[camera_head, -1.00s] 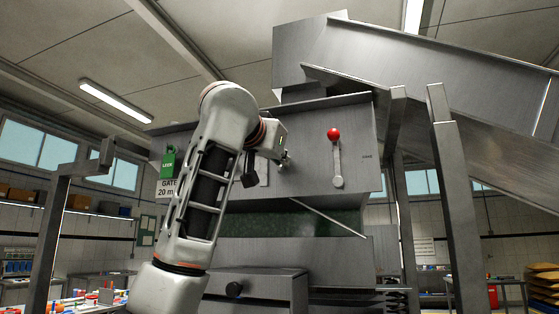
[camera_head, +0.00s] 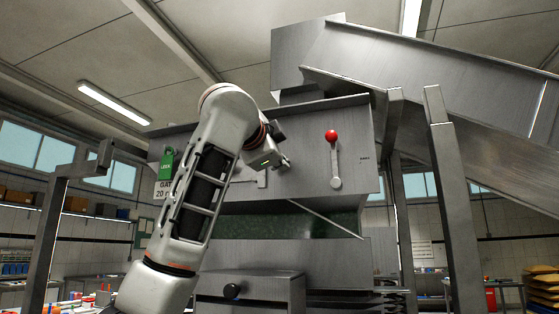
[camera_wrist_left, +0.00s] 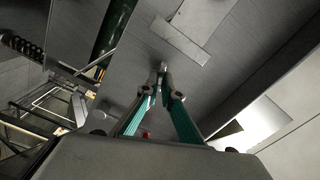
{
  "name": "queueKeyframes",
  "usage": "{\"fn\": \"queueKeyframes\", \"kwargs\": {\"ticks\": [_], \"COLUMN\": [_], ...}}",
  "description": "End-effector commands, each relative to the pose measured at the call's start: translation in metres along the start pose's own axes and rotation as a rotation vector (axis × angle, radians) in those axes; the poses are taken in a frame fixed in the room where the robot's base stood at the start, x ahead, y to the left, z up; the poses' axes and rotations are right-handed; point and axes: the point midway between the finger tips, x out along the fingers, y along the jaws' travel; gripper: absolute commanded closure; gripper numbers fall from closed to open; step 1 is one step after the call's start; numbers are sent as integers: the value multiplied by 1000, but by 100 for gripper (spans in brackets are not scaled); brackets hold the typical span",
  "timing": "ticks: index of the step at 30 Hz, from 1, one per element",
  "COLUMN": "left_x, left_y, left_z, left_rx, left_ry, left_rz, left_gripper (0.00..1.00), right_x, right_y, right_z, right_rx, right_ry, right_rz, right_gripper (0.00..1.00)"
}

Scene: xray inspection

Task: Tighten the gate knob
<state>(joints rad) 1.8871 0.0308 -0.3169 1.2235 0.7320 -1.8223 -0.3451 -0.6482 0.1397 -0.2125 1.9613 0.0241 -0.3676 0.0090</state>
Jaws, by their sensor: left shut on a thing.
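My left gripper (camera_head: 285,162) reaches the front panel (camera_head: 300,185) of the steel hopper, left of the red-balled lever. In the left wrist view its green-sided fingers converge, and the gripper (camera_wrist_left: 161,78) is shut on a small grey metal piece (camera_wrist_left: 162,66), which looks like the gate knob. The fingertips hide most of it. A pale slotted plate (camera_wrist_left: 183,42) lies on the panel just beyond the fingertips. A sign (camera_head: 163,188) reading in part "GATE 20" is partly covered by my left arm. My right gripper is out of view.
A lever with a red ball (camera_head: 332,136) stands upright on the panel to the right. A green tag (camera_head: 167,163) hangs at the left. Steel posts (camera_head: 455,200) and a sloping chute (camera_head: 440,85) fill the right side.

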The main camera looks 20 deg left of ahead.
Motion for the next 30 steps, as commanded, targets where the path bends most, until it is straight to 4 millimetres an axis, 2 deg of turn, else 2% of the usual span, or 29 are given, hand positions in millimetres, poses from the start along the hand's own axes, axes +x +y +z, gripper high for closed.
{"fn": "queueKeyframes", "kwargs": {"ticks": [13,30], "left_x": [0,0], "left_y": [0,-2], "left_z": [3,3], "left_rx": [301,383], "left_ry": [-5,-5], "left_rz": [-2,-6], "left_gripper": [100,100], "right_x": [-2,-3], "right_y": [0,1], "right_z": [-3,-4], "right_rx": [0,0], "right_ry": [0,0], "right_rz": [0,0], "right_gripper": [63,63]}}
